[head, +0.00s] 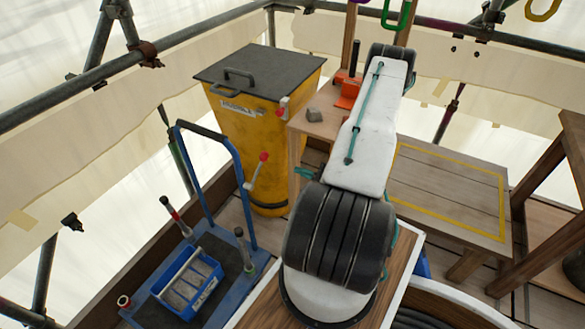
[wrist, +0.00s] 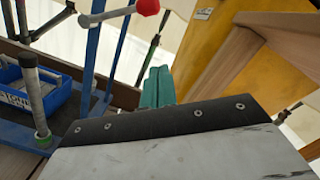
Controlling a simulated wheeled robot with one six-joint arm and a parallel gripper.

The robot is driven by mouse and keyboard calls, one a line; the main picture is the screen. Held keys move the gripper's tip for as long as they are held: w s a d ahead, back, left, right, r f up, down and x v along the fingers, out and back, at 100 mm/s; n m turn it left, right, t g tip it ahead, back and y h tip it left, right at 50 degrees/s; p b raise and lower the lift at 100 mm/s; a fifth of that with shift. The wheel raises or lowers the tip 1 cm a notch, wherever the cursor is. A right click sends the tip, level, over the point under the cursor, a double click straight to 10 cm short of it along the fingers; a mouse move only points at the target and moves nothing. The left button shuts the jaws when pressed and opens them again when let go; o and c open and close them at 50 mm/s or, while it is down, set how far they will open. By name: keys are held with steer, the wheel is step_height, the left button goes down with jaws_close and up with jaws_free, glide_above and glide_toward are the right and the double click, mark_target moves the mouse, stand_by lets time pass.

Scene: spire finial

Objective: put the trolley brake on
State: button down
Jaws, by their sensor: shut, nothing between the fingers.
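The blue trolley (head: 228,262) stands at lower left in the head view, with a tall looped handle. A pale lever with a red knob (head: 264,157) is at the right post of that handle and slants up to the right; I take it for the brake lever. In the wrist view the red knob (wrist: 147,7) is at the top edge, cut off, and the pale lever (wrist: 104,15) runs left to a blue post. My gripper (wrist: 157,86) has teal fingers, shut and empty, below and right of the knob, apart from it. In the head view my arm hides most of the gripper.
A blue crate (head: 188,290) sits on the trolley between short upright posts. A yellow bin (head: 262,130) with a dark lid stands behind. A wooden table (head: 440,185) with a yellow outline is at right. Scaffold tubes (head: 180,45) and pale sheeting surround the platform.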

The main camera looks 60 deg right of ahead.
mark_target(258, 170)
steer(key=w+a+r, duration=0.3)
steer(key=w+a, duration=0.1)
steer(key=w, duration=0.4)
steer(key=shift+w+r, duration=0.4)
steer(key=shift+d, duration=0.15)
